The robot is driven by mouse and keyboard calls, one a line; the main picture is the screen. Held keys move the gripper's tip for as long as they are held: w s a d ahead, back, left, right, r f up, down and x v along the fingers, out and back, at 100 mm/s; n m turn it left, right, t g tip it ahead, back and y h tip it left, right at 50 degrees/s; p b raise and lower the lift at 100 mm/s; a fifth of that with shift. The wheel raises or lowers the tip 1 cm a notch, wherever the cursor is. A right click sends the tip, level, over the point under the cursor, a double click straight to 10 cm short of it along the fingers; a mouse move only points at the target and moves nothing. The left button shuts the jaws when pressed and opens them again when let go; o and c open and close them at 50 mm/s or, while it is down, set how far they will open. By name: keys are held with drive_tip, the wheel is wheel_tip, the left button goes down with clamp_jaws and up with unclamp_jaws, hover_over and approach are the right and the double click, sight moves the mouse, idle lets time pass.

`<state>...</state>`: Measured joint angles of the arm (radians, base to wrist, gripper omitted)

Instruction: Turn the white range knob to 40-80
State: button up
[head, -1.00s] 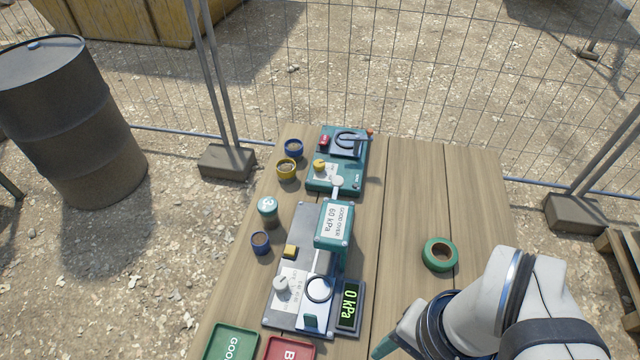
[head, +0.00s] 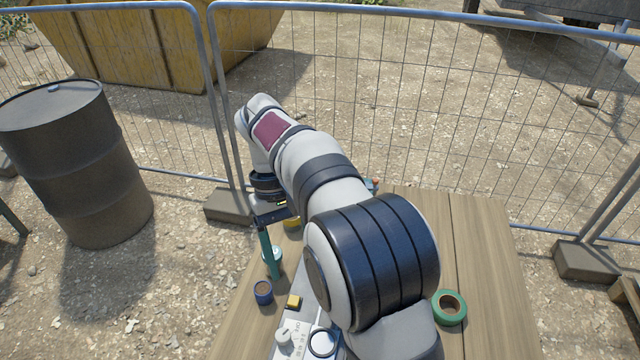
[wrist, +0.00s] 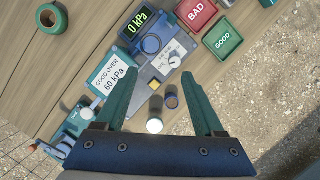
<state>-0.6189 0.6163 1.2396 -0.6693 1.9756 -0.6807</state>
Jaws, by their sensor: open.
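The white range knob (head: 284,337) sits on the pale panel of the pressure tester, near the bottom of the head view. It also shows in the wrist view (wrist: 175,62), just beyond my fingertips; its setting is too small to read. My gripper (wrist: 164,78) is open and empty, pointing down toward the table, with its fingers apart. In the head view one teal finger (head: 268,250) shows beside the cups, farther back than the knob. The tester's display (wrist: 139,22) reads 0 kPa, and its sign (wrist: 112,78) says GOOD OVER 60 kPa. My arm hides much of the tester in the head view.
A yellow button (wrist: 154,84), a blue cup (wrist: 171,98) and a white-topped cup (wrist: 154,126) lie near my fingers. Red BAD (wrist: 197,14) and green GOOD (wrist: 222,40) trays stand beyond the knob. Green tape (head: 449,307) lies right; the right tabletop is mostly clear.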

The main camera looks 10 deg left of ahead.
sight(282, 334)
drive_tip(key=a+f+n+h, duration=0.1)
drive_tip(key=a+f+n, duration=0.2)
drive_tip(key=a+f, duration=0.35)
drive_tip(key=x, duration=1.4)
drive_tip(key=shift+s+a+f, duration=0.1)
drive_tip(key=shift+s+f, duration=0.05)
clamp_jaws()
